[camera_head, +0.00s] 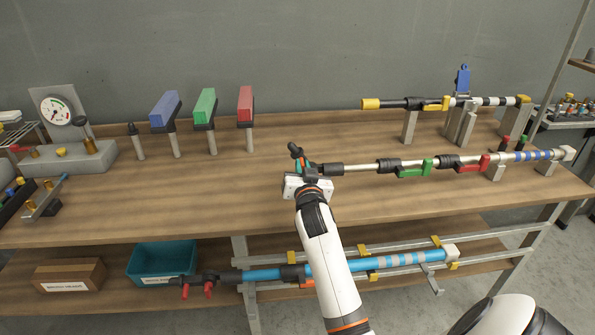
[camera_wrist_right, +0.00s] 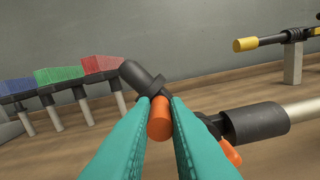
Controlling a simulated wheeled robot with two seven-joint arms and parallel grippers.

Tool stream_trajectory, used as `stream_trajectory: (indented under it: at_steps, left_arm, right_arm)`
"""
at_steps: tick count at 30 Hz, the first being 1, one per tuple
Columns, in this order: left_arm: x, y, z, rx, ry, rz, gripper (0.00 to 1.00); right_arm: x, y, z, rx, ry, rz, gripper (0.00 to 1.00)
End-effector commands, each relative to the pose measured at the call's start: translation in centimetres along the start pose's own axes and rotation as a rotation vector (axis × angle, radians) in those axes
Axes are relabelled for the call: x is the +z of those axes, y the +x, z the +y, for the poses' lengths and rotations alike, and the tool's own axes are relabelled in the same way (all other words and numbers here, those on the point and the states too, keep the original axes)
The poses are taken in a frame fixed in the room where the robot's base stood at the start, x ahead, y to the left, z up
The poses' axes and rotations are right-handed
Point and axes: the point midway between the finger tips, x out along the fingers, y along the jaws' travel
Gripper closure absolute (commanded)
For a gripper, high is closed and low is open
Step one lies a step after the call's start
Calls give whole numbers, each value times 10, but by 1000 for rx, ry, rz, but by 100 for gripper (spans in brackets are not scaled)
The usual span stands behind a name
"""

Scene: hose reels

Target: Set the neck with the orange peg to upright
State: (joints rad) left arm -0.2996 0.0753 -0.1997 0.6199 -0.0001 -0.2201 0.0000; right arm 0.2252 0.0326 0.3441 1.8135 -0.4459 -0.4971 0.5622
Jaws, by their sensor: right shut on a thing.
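The dark neck (camera_head: 295,151) is at the left end of the middle hose assembly on the bench. It leans up and to the left in the head view. In the right wrist view the neck (camera_wrist_right: 142,78) also tilts to the upper left, with the orange peg (camera_wrist_right: 160,119) below it. My right gripper (camera_head: 303,172) is at this end of the assembly. Its teal fingers, seen in the right wrist view (camera_wrist_right: 160,128), are closed on the orange peg from both sides. The peg is mostly hidden in the head view. My left gripper is not in view.
The assembly's pipe (camera_head: 365,167) runs right, with a green handle (camera_head: 415,168) and red handle (camera_head: 473,163). A yellow-ended pipe (camera_head: 371,104) stands behind. Blue, green and red blocks on posts stand back left. A blue hose (camera_head: 265,275) lies on the lower shelf.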

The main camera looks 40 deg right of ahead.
Motion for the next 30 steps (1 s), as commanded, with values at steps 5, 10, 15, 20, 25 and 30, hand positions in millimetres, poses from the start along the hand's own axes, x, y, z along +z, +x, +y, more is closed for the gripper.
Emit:
stream_trajectory:
  at_steps: [5, 10, 15, 20, 25, 30]
  left_arm:
    - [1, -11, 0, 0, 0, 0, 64]
    - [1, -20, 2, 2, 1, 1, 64]
    - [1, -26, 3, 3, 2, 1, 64]
    - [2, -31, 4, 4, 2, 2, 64]
    - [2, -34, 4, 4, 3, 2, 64]
    - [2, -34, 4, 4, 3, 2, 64]
  right_arm:
    - [9, 0, -8, -3, 170, 1, 100]
    - [14, 0, -16, -3, 314, 1, 100]
    - [16, 0, -22, -2, 432, 2, 100]
    - [16, 0, -27, -2, 513, 1, 100]
    - [16, 0, -30, -2, 564, 1, 100]
    - [16, 0, -32, -1, 587, 1, 100]
